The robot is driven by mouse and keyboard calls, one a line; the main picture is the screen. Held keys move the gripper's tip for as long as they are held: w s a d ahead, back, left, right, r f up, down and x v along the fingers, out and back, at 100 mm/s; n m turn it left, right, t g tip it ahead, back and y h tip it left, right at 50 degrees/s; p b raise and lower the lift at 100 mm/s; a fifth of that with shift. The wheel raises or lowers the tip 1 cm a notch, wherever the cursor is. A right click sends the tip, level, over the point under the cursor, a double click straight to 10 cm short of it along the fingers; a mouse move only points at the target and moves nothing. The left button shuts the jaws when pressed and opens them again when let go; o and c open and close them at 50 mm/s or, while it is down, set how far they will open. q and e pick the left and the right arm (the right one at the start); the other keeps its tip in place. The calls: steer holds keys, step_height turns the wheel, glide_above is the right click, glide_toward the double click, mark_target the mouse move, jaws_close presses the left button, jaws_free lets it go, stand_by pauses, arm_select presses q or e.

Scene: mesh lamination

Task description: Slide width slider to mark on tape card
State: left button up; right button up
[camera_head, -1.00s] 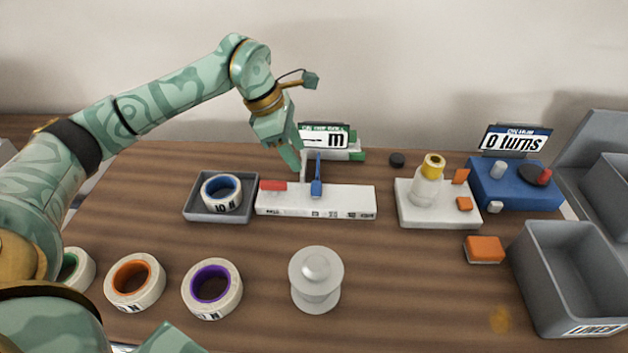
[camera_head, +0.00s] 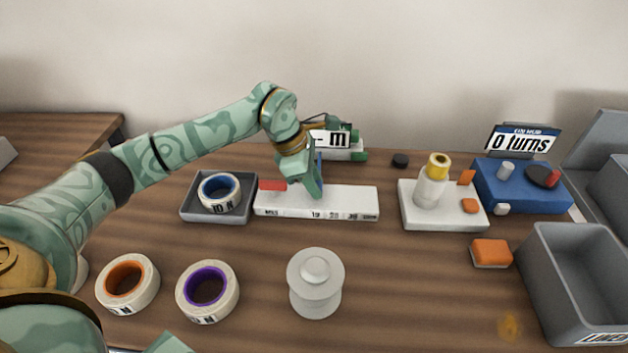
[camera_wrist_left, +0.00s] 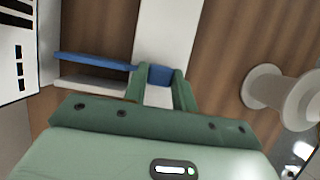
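The tape card (camera_head: 350,203) is a long white bar with printed marks along its front edge and a red block (camera_head: 271,185) at its left end. The blue width slider (camera_head: 319,163) crosses it left of centre, partly hidden by my left gripper (camera_head: 314,191). In the left wrist view, the blue slider block (camera_wrist_left: 160,75) lies between the two green fingers of my left gripper (camera_wrist_left: 160,82). The fingers stand close at its sides; whether they press on it I cannot tell. My right gripper is not in view.
A grey tray (camera_head: 187,212) holding a blue-cored tape roll (camera_head: 220,193) stands just left of the card. A white platform with a bottle (camera_head: 431,188) stands to the right. A grey spool (camera_head: 315,283) and tape rolls stand in front. A display (camera_head: 345,138) is behind.

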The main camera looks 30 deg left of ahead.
arm_select(q)
steer(key=shift+w+d, duration=0.3)
steer(key=shift+d, duration=0.3)
steer(key=shift+w+d, duration=0.25)
steer(key=shift+d, duration=0.35)
steer(key=shift+w+d, duration=0.3)
steer(key=shift+d, duration=0.3)
jaws_close()
steer(key=shift+w+d, duration=0.1)
steer(key=shift+d, duration=0.05)
steer(key=o, duration=1)
jaws_free()
steer(key=shift+o, duration=0.2)
steer(key=p+v, duration=0.3)
steer(key=v, duration=1.3)
steer(key=shift+a+r+p, duration=0.15)
steer(key=shift+a+p, duration=0.1)
steer(key=shift+p, duration=0.15)
steer(key=shift+r, duration=0.1)
